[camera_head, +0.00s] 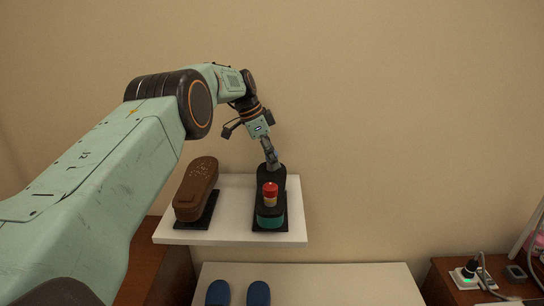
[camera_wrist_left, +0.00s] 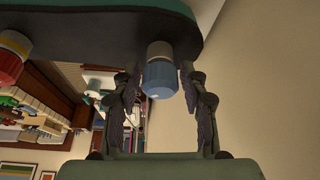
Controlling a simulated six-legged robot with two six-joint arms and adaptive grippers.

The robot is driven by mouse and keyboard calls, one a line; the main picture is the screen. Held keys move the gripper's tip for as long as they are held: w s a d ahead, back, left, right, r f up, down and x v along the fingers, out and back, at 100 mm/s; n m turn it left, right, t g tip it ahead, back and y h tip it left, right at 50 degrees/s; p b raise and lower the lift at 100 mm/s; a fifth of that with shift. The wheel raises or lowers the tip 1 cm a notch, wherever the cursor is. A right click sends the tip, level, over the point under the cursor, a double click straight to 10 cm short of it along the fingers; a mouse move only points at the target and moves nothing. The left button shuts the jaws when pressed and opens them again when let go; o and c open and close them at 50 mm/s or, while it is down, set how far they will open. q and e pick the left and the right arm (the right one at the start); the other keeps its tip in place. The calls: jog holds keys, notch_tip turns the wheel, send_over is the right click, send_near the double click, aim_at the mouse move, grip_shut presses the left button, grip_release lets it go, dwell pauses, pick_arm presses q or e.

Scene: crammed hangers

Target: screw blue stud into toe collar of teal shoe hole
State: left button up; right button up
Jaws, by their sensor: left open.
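The teal shoe (camera_head: 271,219) stands on a dark base on the white shelf, its dark sole (camera_head: 267,178) facing up. A blue stud (camera_wrist_left: 159,78) shows in the left wrist view, under a pale collar (camera_wrist_left: 159,50) at the dark sole. My left gripper (camera_wrist_left: 160,76) is open, with one finger on either side of the blue stud. Small gaps seem to show on both sides. In the head view my left gripper (camera_head: 271,160) is at the far end of the shoe, and the blue stud is hidden there. My right gripper is not in view.
A red-topped stud (camera_head: 270,189) stands on the near part of the sole. A brown shoe (camera_head: 197,188) stands left on the white shelf (camera_head: 230,236). Two blue items (camera_head: 238,294) lie on a lower white surface. The wall is close behind.

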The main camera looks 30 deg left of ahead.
pick_arm(q)
jog(key=n, duration=0.2)
jog(key=n+t+y, duration=0.1)
jog(key=n, duration=0.2)
jog(key=shift+r+y, duration=0.1)
jog(key=shift+y, duration=0.2)
jog(key=shift+n+y, duration=0.4)
jog(key=shift+n, duration=0.7)
jog(key=c, duration=0.6)
jog(key=m+h, duration=0.1)
jog(key=m, duration=0.3)
jog(key=shift+m+g+h, duration=0.6)
jog(key=shift+m+h, duration=0.1)
jog(key=shift+m, duration=0.9)
jog(key=o, duration=0.6)
